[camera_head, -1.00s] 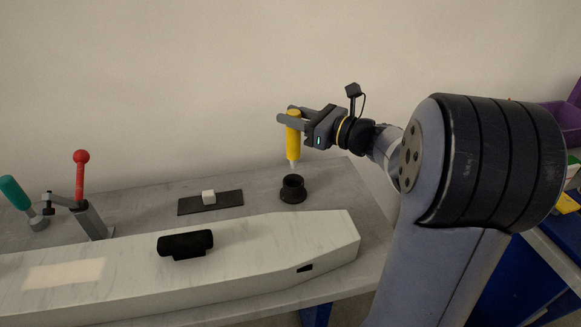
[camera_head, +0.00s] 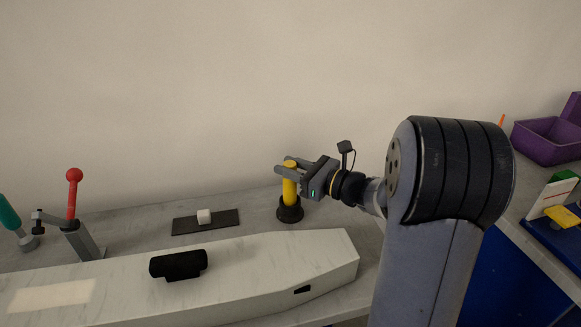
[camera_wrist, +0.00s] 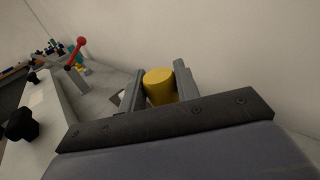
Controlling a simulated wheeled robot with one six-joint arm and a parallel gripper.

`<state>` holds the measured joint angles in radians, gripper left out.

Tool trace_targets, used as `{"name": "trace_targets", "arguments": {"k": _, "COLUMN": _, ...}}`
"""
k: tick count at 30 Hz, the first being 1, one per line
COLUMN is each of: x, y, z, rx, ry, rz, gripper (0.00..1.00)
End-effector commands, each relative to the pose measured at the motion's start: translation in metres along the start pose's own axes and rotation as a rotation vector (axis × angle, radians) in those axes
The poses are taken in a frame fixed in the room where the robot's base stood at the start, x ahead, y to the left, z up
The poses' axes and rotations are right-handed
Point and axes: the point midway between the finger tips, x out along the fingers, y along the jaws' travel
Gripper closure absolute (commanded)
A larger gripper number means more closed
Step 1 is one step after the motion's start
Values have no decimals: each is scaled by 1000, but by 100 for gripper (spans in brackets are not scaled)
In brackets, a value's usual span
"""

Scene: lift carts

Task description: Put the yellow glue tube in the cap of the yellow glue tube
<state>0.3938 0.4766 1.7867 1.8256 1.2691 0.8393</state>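The yellow glue tube (camera_head: 290,187) stands upright with its lower end in the black round cap (camera_head: 289,213) on the grey table. Its nozzle is hidden inside the cap; I cannot tell how deep it sits. My gripper (camera_head: 287,168) reaches in from the right and is shut on the tube's upper part, one finger on each side. In the wrist view the tube's yellow end (camera_wrist: 159,86) shows between the two fingers. The cap is hidden in that view.
A white block (camera_head: 204,216) sits on a dark flat plate (camera_head: 180,226) left of the cap. A long pale beam (camera_head: 250,263) with a black part (camera_head: 178,265) lies in front. A red-handled clamp (camera_head: 73,195) stands at left. A purple bin (camera_head: 548,140) is at far right.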

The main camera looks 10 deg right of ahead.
Motion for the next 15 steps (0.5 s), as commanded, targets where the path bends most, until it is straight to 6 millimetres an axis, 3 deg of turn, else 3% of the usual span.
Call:
{"name": "trace_targets", "arguments": {"k": 8, "x": 0, "y": 0, "z": 0, "rx": 1, "ry": 1, "rz": 0, "gripper": 48}}
{"name": "trace_targets", "arguments": {"k": 15, "x": 0, "y": 0, "z": 1, "rx": 1, "ry": 0, "rz": 0, "gripper": 48}}
